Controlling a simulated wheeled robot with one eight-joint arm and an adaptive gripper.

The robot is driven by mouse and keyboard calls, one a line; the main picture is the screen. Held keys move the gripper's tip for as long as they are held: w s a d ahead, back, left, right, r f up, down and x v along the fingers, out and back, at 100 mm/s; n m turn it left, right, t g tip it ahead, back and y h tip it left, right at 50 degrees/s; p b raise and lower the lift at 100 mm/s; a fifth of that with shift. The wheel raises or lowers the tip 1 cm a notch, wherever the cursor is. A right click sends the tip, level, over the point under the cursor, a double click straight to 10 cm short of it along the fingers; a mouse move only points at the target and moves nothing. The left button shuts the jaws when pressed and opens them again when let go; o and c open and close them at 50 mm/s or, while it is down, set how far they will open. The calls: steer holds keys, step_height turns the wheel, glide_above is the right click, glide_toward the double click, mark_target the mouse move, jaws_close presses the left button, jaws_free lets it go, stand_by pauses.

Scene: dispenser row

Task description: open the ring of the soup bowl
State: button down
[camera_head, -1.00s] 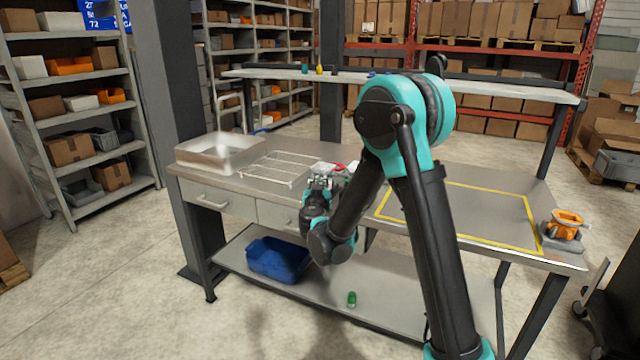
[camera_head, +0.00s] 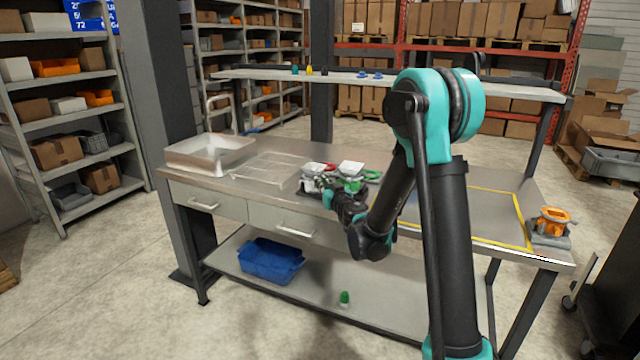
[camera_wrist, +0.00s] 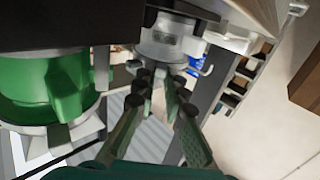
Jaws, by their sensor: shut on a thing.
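A row of small dispensers with white tops (camera_head: 350,168) stands on the workbench, with red and green parts among them. In the wrist view a green bowl-like part (camera_wrist: 45,90) sits in a pale ring holder at the left. A grey round holder (camera_wrist: 165,45) with small side tabs is straight ahead; I cannot tell which of them is the soup bowl. My gripper (camera_head: 322,183) is at the front of the row, and its fingers (camera_wrist: 163,88) close together just below the grey holder. It is shut on a small part there, mostly hidden by the fingertips.
A yellow-taped area (camera_head: 497,190) is at the right, with an orange-topped grey device (camera_head: 552,226) at the bench corner.

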steer(key=shift+w+d+n+y, duration=0.1)
steer(key=shift+d+n+y, duration=0.15)
steer(key=shift+y, duration=0.25)
steer(key=c, duration=1.6)
jaws_free()
steer(key=shift+o, duration=0.2)
steer(key=v, duration=1.2)
steer(key=shift+r, duration=0.2)
